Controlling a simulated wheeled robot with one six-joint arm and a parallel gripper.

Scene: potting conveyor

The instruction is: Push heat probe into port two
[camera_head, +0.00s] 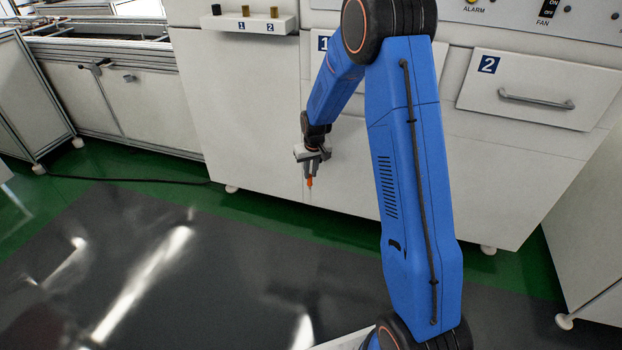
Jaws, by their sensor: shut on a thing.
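My gripper (312,160) hangs in front of the white cabinet, pointing down. It is shut on a small orange-handled probe (309,183), whose thin pale tip points down toward the floor. A white ledge (255,24) juts from the cabinet at the upper left of my gripper. It carries blue labels 1 and 2. A short brass-coloured fitting stands above label 1 (245,11), and another, port two (274,12), stands above label 2. A small black piece (216,9) sits at the ledge's left end. The probe is well below and apart from the ledge.
Drawer 2 (540,85) with a grey handle is at the right, and a panel marked ALARM and FAN (530,15) is above it. Another drawer marked 1 is partly hidden by my arm. A black cable (130,181) lies on the floor at left. The dark floor (130,260) is clear.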

